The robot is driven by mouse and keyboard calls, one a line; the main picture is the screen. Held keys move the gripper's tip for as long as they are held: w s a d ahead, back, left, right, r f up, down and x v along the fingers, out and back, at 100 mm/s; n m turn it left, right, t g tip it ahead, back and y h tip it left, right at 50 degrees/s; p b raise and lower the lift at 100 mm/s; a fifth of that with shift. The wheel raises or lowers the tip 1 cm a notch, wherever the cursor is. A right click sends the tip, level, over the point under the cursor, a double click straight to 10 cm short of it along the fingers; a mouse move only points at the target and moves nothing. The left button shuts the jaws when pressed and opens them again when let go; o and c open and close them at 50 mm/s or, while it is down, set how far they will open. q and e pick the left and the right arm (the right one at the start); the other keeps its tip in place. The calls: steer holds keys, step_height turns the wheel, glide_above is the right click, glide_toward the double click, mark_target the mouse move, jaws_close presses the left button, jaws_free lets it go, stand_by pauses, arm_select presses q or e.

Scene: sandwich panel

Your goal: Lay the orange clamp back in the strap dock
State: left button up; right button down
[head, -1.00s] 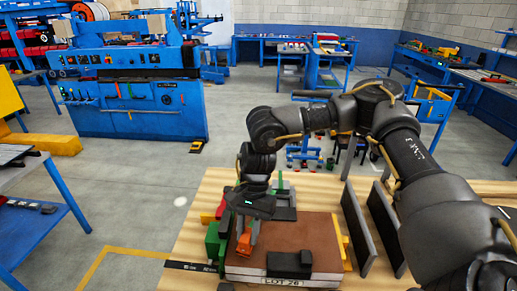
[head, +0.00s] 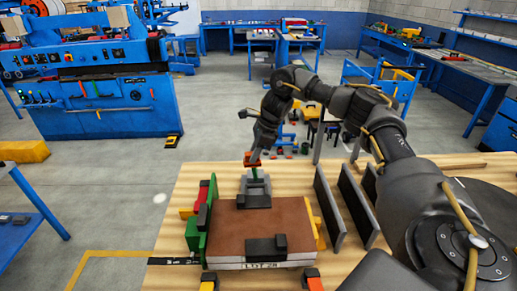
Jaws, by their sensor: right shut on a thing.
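My right gripper (head: 253,157) is shut on the orange clamp (head: 248,163) and holds it behind the brown panel. The clamp is small in the head view and partly covered by the gripper. A grey fixture with a green upright (head: 256,190), which looks like the strap dock, stands behind the panel. The clamp is at or just above the far end of this fixture; I cannot tell whether they touch. The brown sandwich panel (head: 290,217) lies on the wooden table with a dark block at its front edge. My left gripper is not in view.
Two upright dark plates (head: 329,208) stand to the right of the panel. A green stop (head: 194,236) with red and yellow parts lines its left side. The table's far left (head: 205,172) is bare.

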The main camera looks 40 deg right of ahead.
steer(key=shift+w+d+m, duration=0.15)
steer(key=shift+d+m, duration=0.25)
steer(key=shift+d, duration=0.55)
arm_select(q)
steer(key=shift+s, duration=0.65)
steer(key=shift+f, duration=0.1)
arm_select(e)
steer(key=shift+f, duration=0.1)
step_height(320, 180, down, 12)
steer(key=b, duration=1.1)
steer(key=shift+a, duration=0.1)
step_height(320, 180, down, 2)
steer(key=shift+f, duration=0.1)
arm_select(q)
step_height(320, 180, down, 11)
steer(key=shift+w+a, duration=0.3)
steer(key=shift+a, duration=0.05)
arm_select(e)
steer(key=shift+f, duration=0.1)
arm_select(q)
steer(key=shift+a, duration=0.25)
arm_select(e)
steer(key=c, duration=1.1)
jaws_free()
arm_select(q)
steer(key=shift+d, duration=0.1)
